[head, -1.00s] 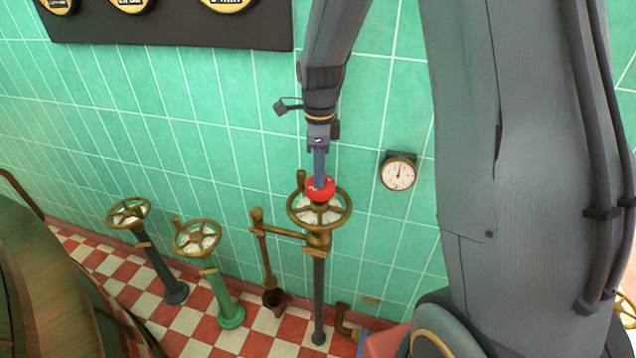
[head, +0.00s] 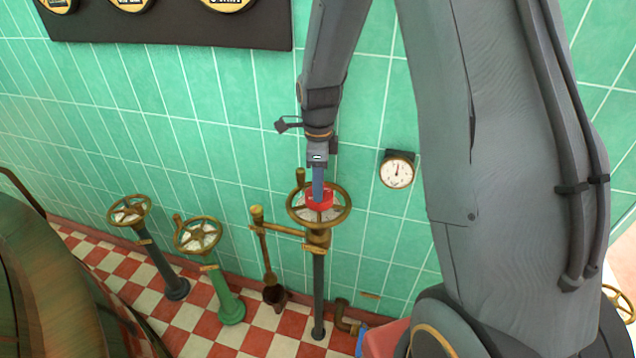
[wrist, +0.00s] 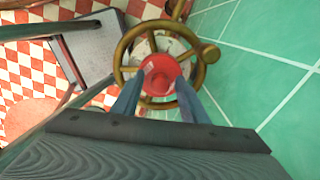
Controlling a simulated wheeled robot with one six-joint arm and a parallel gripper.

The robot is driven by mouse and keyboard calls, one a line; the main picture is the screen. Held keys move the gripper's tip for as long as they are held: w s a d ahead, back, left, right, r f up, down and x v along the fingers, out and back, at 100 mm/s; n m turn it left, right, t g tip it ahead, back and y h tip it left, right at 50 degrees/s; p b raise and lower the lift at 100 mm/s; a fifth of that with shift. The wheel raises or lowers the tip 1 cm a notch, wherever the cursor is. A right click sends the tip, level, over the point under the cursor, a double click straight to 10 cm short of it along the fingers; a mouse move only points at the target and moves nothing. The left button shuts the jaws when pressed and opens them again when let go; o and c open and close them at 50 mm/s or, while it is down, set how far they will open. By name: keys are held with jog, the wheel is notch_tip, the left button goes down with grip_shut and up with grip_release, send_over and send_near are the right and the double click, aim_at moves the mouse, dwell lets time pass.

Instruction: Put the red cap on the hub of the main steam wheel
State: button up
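The red cap (head: 326,199) sits within the ring of the tallest brass wheel (head: 346,213), at its middle, in the head view. My gripper (head: 318,190) reaches down from above with its blue fingers at the cap. In the wrist view the fingers of my gripper (wrist: 162,80) lie on both sides of the red cap (wrist: 160,70) and appear to touch it. The cap covers the middle of the wheel (wrist: 121,60), over its pale face and spokes. The hub is hidden under the cap, so I cannot tell whether the cap is fully seated.
Two lower wheels stand to the left, one on a dark post (head: 129,211) and one on a green post (head: 198,236). A brass lever fitting (head: 258,222) is close left of the tall wheel. A gauge (head: 397,171) is on the tiled wall to the right.

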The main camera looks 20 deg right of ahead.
notch_tip(320, 180, up, 12)
jog(key=b, duration=0.4)
jog(key=s+f+n, duration=0.3)
jog(key=s+n, duration=0.5)
jog(key=n, duration=0.3)
jog(key=s+f+n+t, duration=0.1)
jog(key=s+f+n, duration=0.3)
jog(key=s+n, duration=0.4)
jog(key=n, duration=0.3)
jog(key=shift+t, duration=0.3)
jog(key=shift+f+b, duration=0.6)
jog(key=shift+f, duration=0.25)
